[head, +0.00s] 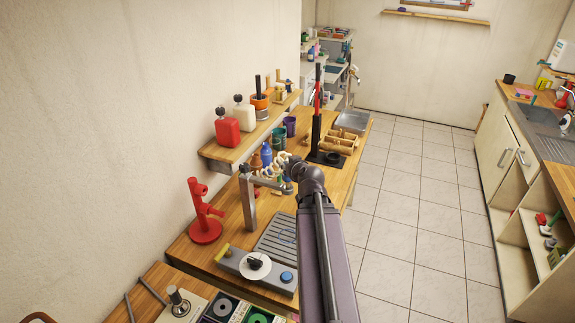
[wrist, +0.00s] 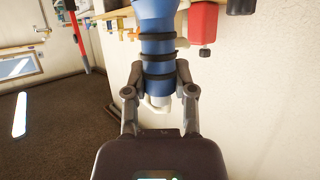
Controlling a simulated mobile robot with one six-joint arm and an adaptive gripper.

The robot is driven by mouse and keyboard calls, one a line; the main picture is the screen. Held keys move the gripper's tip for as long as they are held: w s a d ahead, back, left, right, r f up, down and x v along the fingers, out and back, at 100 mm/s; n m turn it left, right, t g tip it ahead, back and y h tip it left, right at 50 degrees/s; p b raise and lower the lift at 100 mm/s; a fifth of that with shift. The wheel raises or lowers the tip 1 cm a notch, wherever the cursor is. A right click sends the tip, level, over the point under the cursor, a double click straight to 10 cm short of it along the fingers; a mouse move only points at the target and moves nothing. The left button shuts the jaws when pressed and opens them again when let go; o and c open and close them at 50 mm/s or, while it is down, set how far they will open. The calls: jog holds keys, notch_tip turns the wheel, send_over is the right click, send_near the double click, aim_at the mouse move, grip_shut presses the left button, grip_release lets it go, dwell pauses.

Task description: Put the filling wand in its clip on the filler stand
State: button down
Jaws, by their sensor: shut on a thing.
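My gripper (wrist: 158,88) is shut on a thick blue handle with black rings, which I take to be the filling wand (wrist: 157,45). A small white part shows behind the fingers in the wrist view. In the head view my arm hides most of the gripper and the wand. The filler stand (head: 249,203) appears as a grey post with a side arm, behind a grey ridged tray (head: 281,241). A pale coiled hose (head: 264,171) hangs by the side arm, close to the gripper. I cannot make out the clip.
A red pegged stand (head: 205,222) is left of the filler stand. Several cups and bottles stand behind it, including a green cup (head: 278,139). The wall shelf (head: 225,154) holds red and white containers. A tall red-and-black post (head: 317,125) stands farther back. Tiled floor at right is clear.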

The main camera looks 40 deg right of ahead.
jog(key=shift+f+b, duration=1.65)
jog(key=shift+f, duration=0.1)
jog(key=shift+c, duration=1.8)
grip_release()
jog(key=shift+r, duration=0.1)
jog(key=shift+r, duration=0.1)
notch_tip(320, 180, up, 11)
jog(key=p, duration=1.1)
jog(key=shift+w+d+f+b, duration=0.2)
jog(key=shift+d+f+b, duration=0.3)
jog(key=shift+f, duration=0.2)
jog(key=w+d+f+b, duration=0.3)
jog(key=d+f+b, duration=0.4)
jog(key=d, duration=0.1)
jog(key=w+d+f+b, duration=0.4)
jog(key=d+f+b, duration=0.3)
jog(key=d, duration=0.2)
jog(key=shift+d, duration=0.2)
jog(key=shift+r, duration=0.1)
